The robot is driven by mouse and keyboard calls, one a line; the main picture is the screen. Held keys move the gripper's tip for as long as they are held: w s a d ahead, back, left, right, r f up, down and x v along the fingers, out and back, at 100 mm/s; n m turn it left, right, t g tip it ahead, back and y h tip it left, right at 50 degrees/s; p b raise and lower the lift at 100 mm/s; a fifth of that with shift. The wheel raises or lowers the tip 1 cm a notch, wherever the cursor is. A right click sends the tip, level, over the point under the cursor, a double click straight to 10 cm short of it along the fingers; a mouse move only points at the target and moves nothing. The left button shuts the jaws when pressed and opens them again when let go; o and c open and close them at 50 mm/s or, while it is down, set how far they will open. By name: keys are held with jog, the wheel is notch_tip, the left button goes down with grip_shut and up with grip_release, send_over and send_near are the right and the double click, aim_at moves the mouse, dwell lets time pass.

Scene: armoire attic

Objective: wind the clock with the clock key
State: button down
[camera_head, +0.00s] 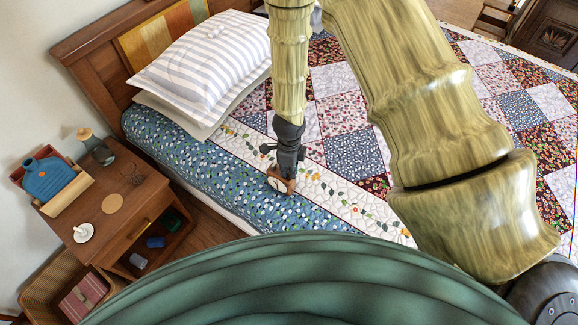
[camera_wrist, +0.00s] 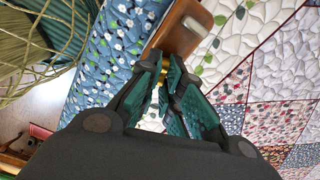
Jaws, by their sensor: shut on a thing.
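A small brown wooden clock (camera_head: 291,187) with a pale round face is on the bed, just below my gripper (camera_head: 285,172) in the head view. In the wrist view, the clock's brown wooden body (camera_wrist: 182,28) lies just beyond the fingertips. My gripper (camera_wrist: 167,62) points down at it there, with green finger pads closed in around a small brass piece, seemingly the clock key (camera_wrist: 162,66). The fingers hide most of the key. I cannot tell whether it is seated in the clock.
The bed has a patchwork quilt (camera_head: 353,155) and striped pillow (camera_head: 205,62). A wicker basket (camera_head: 42,291) stands below.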

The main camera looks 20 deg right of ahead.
jog(key=m+p, duration=0.1)
jog(key=m, duration=0.2)
jog(key=shift+m, duration=0.4)
jog(key=m, duration=0.3)
jog(key=shift+a, duration=0.1)
dwell(0.8)
jog(key=c, duration=1.6)
grip_release()
jog(key=shift+r, duration=0.15)
notch_tip(320, 180, up, 12)
jog(key=shift+f, duration=0.2)
